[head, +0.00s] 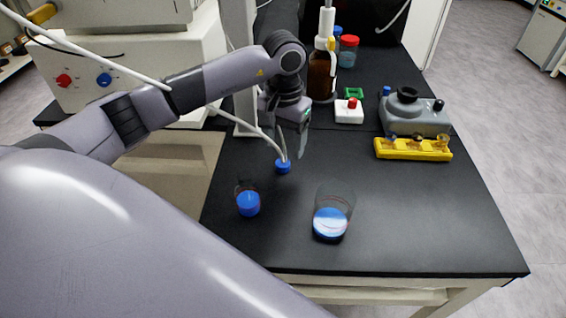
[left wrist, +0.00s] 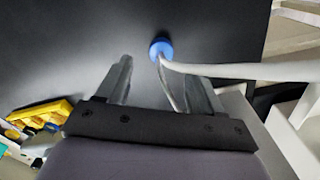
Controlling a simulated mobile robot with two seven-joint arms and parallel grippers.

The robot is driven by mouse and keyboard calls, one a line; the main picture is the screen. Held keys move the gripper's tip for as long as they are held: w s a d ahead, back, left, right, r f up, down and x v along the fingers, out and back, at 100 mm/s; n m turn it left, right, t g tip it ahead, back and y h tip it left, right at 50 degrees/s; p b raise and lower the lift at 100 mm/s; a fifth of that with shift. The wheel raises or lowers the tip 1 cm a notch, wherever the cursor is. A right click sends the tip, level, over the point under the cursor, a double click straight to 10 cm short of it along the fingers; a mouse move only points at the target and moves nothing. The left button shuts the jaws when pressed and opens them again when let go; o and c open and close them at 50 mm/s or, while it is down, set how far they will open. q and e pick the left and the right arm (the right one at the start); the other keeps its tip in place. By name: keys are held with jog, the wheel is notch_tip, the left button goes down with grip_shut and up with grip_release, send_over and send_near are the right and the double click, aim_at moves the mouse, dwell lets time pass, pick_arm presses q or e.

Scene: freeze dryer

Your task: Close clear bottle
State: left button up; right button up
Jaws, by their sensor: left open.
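A small clear bottle (head: 247,203) with blue liquid stands upright on the black bench, and its top looks uncapped. A blue cap (head: 283,166) lies on the bench behind and to the right of the bottle, with a white tube running to it. The cap also shows in the left wrist view (left wrist: 161,48), just beyond the fingertips. My left gripper (head: 290,152) is open and empty, pointing down above the cap. In the left wrist view the fingers (left wrist: 162,75) are spread on either side of the tube's end. My right gripper is not in view.
A clear beaker (head: 331,216) with blue liquid stands to the bottle's right. A yellow rack (head: 412,150), a grey device (head: 413,118), a white box (head: 349,112) and a brown bottle (head: 321,77) stand farther back. The bench's front right is clear.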

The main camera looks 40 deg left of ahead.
aim_at(283, 163)
pick_arm(q)
jog(key=shift+s+f+p, duration=0.1)
jog(key=shift+f+p, duration=0.3)
jog(key=shift+f, duration=2.25)
jog(key=c, duration=1.1)
